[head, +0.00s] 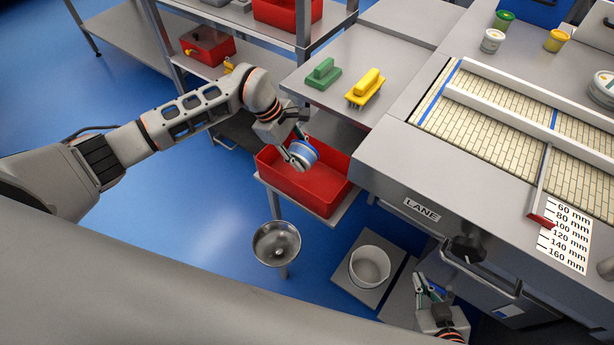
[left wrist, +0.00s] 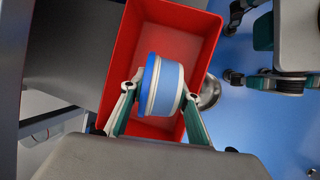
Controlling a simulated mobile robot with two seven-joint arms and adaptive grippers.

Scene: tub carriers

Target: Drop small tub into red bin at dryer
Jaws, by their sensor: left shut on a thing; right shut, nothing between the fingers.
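The small tub (head: 303,153) is white with a blue band and a blue lid. My left gripper (head: 297,156) is shut on it and holds it over the red bin (head: 325,198). The bin sits on a low shelf beside the grey lane table. In the left wrist view the tub (left wrist: 164,88) lies sideways between the fingers, above the bin's open inside (left wrist: 185,42). The bin floor that shows is bare. My right gripper (head: 428,287) is low at the bottom right, shut and empty.
A steel bowl on a stand (head: 277,243) and a white bucket (head: 369,266) stand in front of the bin. A side table (head: 345,55) holds green and yellow brushes. The lane table (head: 400,165) is to the right, with several small tubs at its back.

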